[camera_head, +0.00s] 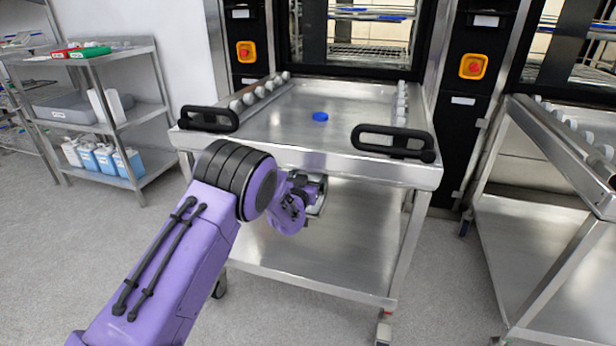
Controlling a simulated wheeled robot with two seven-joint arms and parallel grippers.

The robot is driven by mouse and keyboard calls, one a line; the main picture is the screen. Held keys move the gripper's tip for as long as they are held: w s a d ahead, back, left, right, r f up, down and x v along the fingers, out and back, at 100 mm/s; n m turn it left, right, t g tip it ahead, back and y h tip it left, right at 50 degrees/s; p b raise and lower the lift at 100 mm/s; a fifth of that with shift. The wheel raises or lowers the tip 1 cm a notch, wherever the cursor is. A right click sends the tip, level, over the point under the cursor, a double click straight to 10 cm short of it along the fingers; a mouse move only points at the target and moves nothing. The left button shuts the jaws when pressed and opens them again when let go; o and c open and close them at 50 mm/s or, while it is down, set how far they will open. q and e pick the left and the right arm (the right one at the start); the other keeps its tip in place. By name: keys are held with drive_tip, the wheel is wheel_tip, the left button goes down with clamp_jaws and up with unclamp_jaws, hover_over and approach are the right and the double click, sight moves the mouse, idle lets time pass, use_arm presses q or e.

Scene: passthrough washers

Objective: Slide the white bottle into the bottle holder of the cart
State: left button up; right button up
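The cart (285,142) is a steel trolley with a flat top, two black handles and a lower shelf. My purple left arm reaches in from the bottom left. Its gripper (316,196) is just below the cart's front edge, mostly hidden behind my wrist. A grey metallic shape shows there, and I cannot tell whether it is a finger or part of a bottle holder. No bottle shows in the gripper. A white bottle (70,152) stands on the low shelf at left, beside several blue-and-white bottles (105,160). My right gripper is out of view.
Black washers with orange switches (473,66) stand behind. A second cart (545,150) is at right. The steel shelf rack (150,110) stands at left, with open floor in front.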

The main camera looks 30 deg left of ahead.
use_arm(q)
drive_tip(key=o, duration=0.7)
drive_tip(key=p+v, duration=0.2)
drive_tip(key=v, duration=0.9)
drive_tip(key=s+d+f+n+g, duration=0.25)
drive_tip(key=s+f+g, duration=0.55)
drive_tip(key=s+f, duration=1.05)
drive_tip(key=s+d+f+n+g, duration=0.1)
drive_tip(key=s+f+g, duration=0.15)
drive_tip(key=s, duration=0.45)
drive_tip(key=s+d+f+g+h, duration=0.1)
drive_tip(key=s+d+f+g, duration=0.1)
drive_tip(key=s+f, duration=0.35)
drive_tip(key=s+d+f+n+g, duration=0.1)
drive_tip(key=s+f+g, duration=0.1)
drive_tip(key=s, duration=0.7)
drive_tip(key=shift+m, duration=0.25)
wheel_tip(320, 180, up, 22)
drive_tip(key=p, duration=2.2)
drive_tip(key=shift+w+r, duration=0.2)
